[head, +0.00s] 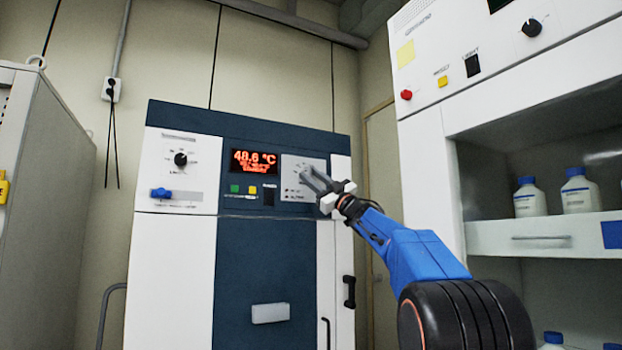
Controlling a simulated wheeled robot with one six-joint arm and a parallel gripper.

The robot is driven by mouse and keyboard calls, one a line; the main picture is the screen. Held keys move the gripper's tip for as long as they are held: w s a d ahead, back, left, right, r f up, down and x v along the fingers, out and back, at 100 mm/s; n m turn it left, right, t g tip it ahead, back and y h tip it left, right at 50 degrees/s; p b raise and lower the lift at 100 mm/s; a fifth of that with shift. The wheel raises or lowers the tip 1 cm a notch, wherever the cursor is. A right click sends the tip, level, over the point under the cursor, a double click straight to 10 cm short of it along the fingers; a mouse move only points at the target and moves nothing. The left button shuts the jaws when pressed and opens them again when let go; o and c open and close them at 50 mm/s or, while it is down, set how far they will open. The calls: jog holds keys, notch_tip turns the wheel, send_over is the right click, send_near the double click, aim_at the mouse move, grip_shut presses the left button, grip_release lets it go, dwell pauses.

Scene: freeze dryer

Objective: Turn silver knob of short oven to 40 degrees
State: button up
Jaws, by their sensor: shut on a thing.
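The short oven (266,240) is a white and dark blue cabinet in the middle of the head view. Its red display (254,162) reads about 48.6 °C. My gripper (306,176) is at the light panel (301,163) right of the display, its fingers pointing at the panel and shut on the silver knob there. The knob is mostly hidden behind the fingers, so its angle cannot be read. My blue arm reaches in from the lower right.
A grey cabinet (50,200) stands at the left.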

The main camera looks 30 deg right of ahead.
jog(key=shift+d+r+n+g+y, duration=0.1)
jog(key=shift+n+g+y, duration=0.55)
jog(key=shift+n, duration=0.35)
jog(key=o, duration=1.1)
jog(key=shift+c, duration=0.2)
jog(key=v, duration=1.7)
jog(key=shift+s, duration=0.15)
